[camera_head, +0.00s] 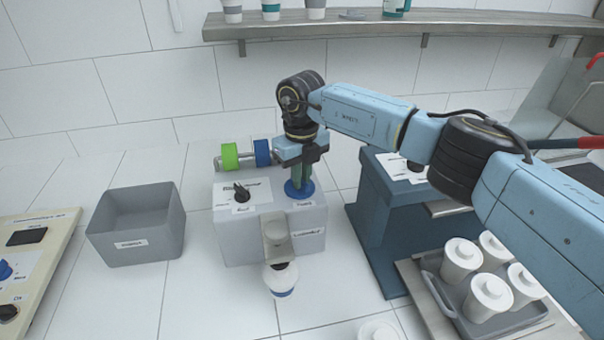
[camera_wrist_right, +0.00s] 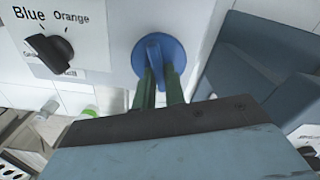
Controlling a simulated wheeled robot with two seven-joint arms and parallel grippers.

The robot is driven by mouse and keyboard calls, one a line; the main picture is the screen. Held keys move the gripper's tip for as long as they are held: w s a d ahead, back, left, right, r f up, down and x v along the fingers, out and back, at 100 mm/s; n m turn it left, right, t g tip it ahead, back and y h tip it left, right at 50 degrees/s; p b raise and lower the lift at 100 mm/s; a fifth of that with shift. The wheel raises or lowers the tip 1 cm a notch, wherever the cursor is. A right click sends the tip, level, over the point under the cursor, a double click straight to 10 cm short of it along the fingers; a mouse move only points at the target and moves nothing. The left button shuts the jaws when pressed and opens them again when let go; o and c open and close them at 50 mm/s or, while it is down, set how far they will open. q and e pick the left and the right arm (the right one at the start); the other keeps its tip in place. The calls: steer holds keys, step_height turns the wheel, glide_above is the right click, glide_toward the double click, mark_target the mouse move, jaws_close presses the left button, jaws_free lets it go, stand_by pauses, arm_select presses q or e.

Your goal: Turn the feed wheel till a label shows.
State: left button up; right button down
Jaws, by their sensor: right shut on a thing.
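The label machine (camera_head: 235,250) is a light grey box in the middle of the head view. Its feed wheel (camera_head: 299,190) is a blue disc on top at the right; it also shows in the right wrist view (camera_wrist_right: 158,52) with a raised grip bar. My right gripper (camera_head: 301,172) points down from above, its green fingers shut on the wheel's bar. A chute (camera_head: 277,239) comes out of the machine's front, and I make out no label there. A white cup (camera_head: 281,280) stands just below the chute. My left gripper is out of view.
A black selector knob (camera_head: 242,192) sits left of the wheel; green (camera_head: 229,157) and blue (camera_head: 262,152) rolls are behind. A grey bin (camera_head: 137,225) stands left, a blue-grey machine (camera_head: 385,230) right. A tray (camera_head: 465,322) holds several lidded cups. Counter between bin and machine is clear.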

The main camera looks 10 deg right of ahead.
steer(key=m, duration=0.3)
steer(key=m+p, duration=0.1)
steer(key=m, duration=0.2)
steer(key=shift+a+r+m, duration=0.1)
steer(key=shift+a+m, duration=0.1)
steer(key=shift+m, duration=0.1)
steer(key=m, duration=0.5)
steer(key=shift+w+a+p, duration=0.1)
steer(key=shift+a+p, duration=0.05)
steer(key=shift+p, duration=0.25)
steer(key=c, duration=1.5)
jaws_free()
steer(key=shift+o, duration=0.2)
step_height(320, 180, up, 13)
steer(key=b, duration=0.1)
steer(key=shift+r, duration=0.15)
steer(key=shift+r, duration=0.1)
